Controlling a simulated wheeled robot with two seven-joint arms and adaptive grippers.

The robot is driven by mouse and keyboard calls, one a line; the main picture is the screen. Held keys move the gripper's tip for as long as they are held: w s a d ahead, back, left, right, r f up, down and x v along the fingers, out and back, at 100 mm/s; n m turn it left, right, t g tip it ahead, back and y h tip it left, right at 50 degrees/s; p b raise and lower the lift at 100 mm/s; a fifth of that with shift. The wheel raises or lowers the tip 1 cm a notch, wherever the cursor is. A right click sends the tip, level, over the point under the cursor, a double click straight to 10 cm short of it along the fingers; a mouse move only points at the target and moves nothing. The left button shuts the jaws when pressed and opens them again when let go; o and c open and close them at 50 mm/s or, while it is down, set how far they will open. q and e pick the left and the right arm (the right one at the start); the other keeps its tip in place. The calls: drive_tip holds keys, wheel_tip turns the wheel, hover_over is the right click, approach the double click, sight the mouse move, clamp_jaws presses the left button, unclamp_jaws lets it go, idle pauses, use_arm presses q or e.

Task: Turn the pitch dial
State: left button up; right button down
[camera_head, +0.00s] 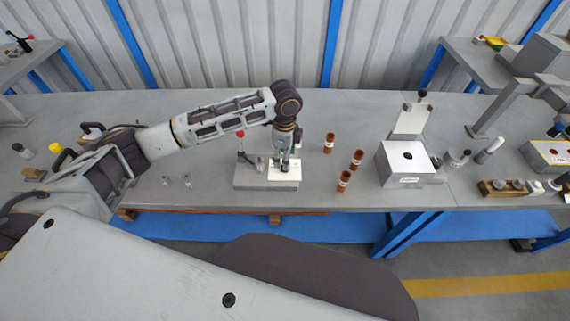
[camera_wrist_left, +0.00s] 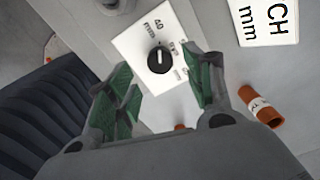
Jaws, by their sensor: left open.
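The pitch dial (camera_wrist_left: 159,59) is a small black round knob with a light pointer line, set on a white plate (camera_wrist_left: 141,49) with printed numbers. In the left wrist view it lies beyond and between my open fingers, with nothing gripped. My left gripper (camera_wrist_left: 164,88) has green finger pads, spread apart. In the head view the gripper (camera_head: 285,166) points down over the white plate on a grey fixture base (camera_head: 255,185) and hides much of it. My right gripper does not show.
Several orange-brown labelled cylinders (camera_head: 329,143) stand right of the fixture. A red-topped lever (camera_head: 240,143) stands close to the gripper's left. A grey box with a hole (camera_head: 408,165) is farther right. Table space behind the fixture is clear.

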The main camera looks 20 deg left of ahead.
use_arm(q)
drive_tip(key=shift+f, duration=2.3)
drive_tip(key=c, duration=1)
